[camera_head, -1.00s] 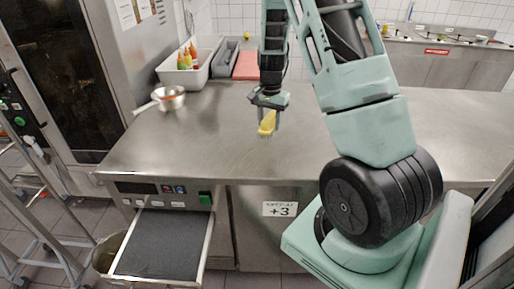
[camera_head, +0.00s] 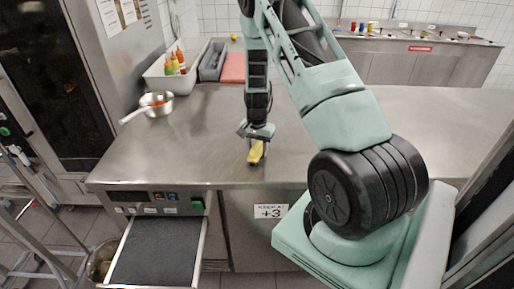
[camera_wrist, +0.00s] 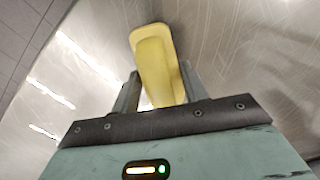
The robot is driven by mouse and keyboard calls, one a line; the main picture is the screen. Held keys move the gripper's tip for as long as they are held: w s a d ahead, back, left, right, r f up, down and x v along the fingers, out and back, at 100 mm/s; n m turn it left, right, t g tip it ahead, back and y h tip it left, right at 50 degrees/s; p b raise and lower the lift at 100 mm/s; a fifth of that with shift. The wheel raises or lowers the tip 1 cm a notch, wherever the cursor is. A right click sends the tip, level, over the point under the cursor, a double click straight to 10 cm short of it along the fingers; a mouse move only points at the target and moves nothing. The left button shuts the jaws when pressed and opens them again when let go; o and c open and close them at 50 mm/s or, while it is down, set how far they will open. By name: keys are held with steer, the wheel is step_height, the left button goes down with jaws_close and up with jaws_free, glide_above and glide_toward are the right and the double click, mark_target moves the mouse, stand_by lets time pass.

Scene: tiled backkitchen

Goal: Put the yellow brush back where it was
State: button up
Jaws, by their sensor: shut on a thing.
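The yellow brush (camera_head: 256,152) is held at my gripper (camera_head: 257,139), low over the steel counter near its front edge. I cannot tell whether the brush touches the counter. In the wrist view the yellow brush (camera_wrist: 156,62) stands between the two fingers of my gripper (camera_wrist: 160,92), which are shut on it. Its far end points up in that view, and its lower part is hidden behind the gripper body.
A steel pan (camera_head: 150,107) stands at the counter's left. Behind it are a white bin (camera_head: 157,82) with bottles, a grey tray (camera_head: 212,62) and a red board (camera_head: 233,68). An open drawer (camera_head: 152,250) juts out below. The counter (camera_head: 420,120) is clear to the right.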

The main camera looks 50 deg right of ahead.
steer(key=shift+f, duration=0.2)
steer(key=o, duration=1.2)
steer(key=shift+r, duration=0.15)
